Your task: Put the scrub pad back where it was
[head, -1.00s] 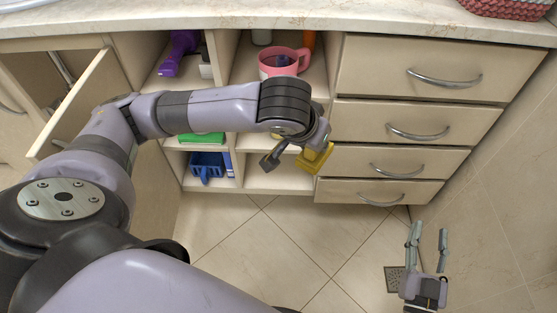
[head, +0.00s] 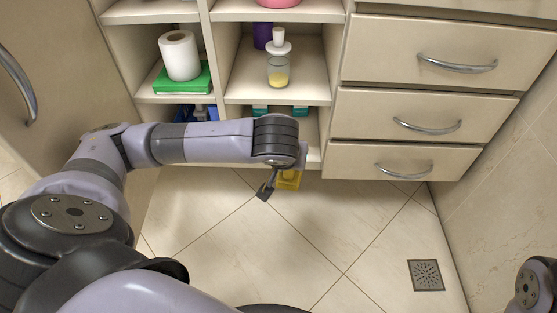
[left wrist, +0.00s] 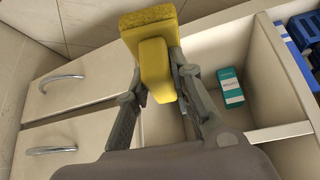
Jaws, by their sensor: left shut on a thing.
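The scrub pad (head: 289,179) is yellow with a grip block on one face. It shows large in the left wrist view (left wrist: 150,22). My left gripper (head: 277,182) is shut on it, with one finger on each side of the block in the left wrist view (left wrist: 157,68). In the head view the pad hangs in front of the lowest open compartment, just left of the drawers. A teal box (left wrist: 230,88) stands inside that compartment; my arm hides much of the compartment in the head view. My right gripper is out of the picture.
A soap dispenser (head: 279,68) stands on the shelf above. At left are a toilet roll (head: 179,54) on a green box (head: 182,78) and a blue object (head: 190,112) below. Drawers with handles (head: 418,172) close off the right. The floor in front is clear.

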